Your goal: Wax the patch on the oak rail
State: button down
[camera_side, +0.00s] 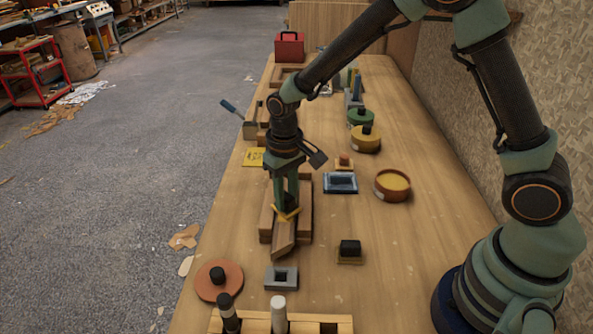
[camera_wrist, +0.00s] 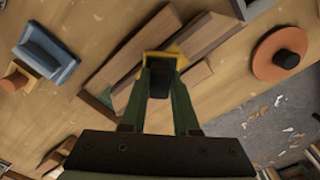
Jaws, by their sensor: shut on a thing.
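My gripper (camera_side: 287,206) is shut on a black-handled yellow pad (camera_side: 289,215), over the wooden pieces in the middle of the bench. In the wrist view the two green fingers (camera_wrist: 160,88) grip the black handle, and the yellow pad (camera_wrist: 174,50) shows around it. The pad is on or just above the wood; I cannot tell which. The oak rail (camera_side: 283,246) lies lengthwise among the wooden pieces; it also seems to show in the wrist view (camera_wrist: 212,36). The patch cannot be made out. An open round tin of yellow wax (camera_side: 392,190) stands to the right.
A blue-grey square frame (camera_side: 340,183) and a black-topped pad (camera_side: 349,250) lie right of the rail. An orange disc with a black knob (camera_side: 218,280), a grey square block (camera_side: 281,278) and a wooden rack (camera_side: 305,324) are in front. The bench's right side is mostly clear.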

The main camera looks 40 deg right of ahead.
jog(key=shift+s+a, duration=1.35)
jog(key=shift+s, duration=0.05)
jog(key=shift+w+d+f, duration=0.1)
jog(key=shift+w+d, duration=2.55)
jog(key=shift+d, duration=0.05)
jog(key=shift+r, duration=0.25)
notch_tip(320, 180, up, 7)
